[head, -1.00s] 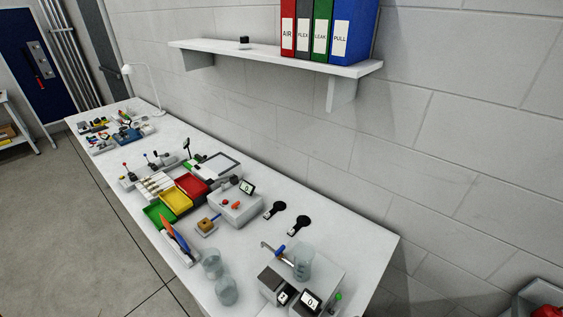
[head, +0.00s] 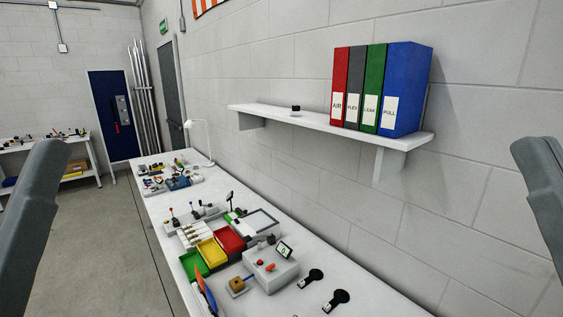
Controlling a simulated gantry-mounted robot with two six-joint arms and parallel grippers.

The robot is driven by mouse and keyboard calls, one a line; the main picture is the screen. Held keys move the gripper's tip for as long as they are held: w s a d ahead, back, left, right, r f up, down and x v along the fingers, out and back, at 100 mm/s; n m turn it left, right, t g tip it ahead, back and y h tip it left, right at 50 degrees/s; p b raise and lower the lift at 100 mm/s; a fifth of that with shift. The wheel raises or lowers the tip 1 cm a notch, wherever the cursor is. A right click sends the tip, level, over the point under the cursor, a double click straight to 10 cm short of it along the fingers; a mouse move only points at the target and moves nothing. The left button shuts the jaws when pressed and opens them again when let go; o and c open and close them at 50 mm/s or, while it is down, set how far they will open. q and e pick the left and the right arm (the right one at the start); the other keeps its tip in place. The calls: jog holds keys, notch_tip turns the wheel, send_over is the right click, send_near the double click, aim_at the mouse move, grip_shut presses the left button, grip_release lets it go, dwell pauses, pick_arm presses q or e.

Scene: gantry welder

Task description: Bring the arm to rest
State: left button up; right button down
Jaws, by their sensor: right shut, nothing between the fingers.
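Two grey links of my own arms show at the picture's edges in the head view, one at the far left and one at the far right. No fingers of my left or right gripper can be made out. Neither arm link touches anything on the long white bench (head: 365,289), which runs from the lower right to the back left.
The bench holds red (head: 229,239), yellow (head: 211,251) and green (head: 194,264) bins, a white device with a display (head: 270,272) and a lamp (head: 200,135). A wall shelf (head: 330,126) carries several binders, including a blue one (head: 405,85). Open floor (head: 110,250) lies left.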

notch_tip(320, 180, up, 25)
jog(key=p, duration=2.3)
notch_tip(320, 180, down, 32)
jog(key=b, duration=3.1)
jog(key=shift+r+b, duration=0.2)
jog(key=shift+b, duration=0.15)
